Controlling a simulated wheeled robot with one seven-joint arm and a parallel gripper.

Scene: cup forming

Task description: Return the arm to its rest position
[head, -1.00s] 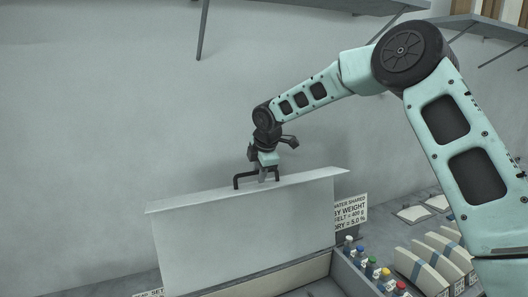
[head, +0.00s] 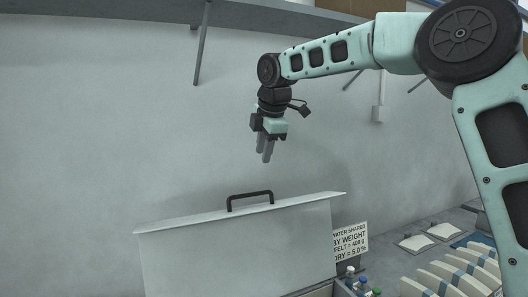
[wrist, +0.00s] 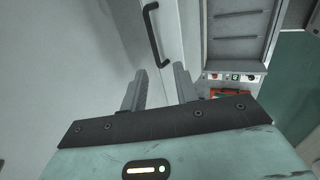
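My gripper (head: 265,153) hangs pointing down in the air, above and apart from the black handle of the big grey panel. In the wrist view my gripper (wrist: 160,92) shows two grey fingers apart with nothing between them. The black handle (head: 250,197) stands on the top edge of the grey panel (head: 240,250); it also shows in the wrist view (wrist: 152,35), beyond the fingers. My arm reaches in from the right, its forearm raised and nearly level.
A sign (head: 350,241) stands right of the panel. Small capped bottles (head: 363,282) and a row of pale slabs (head: 450,277) lie at lower right. A shelf (head: 150,12) runs along the wall above. The air around my gripper is clear.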

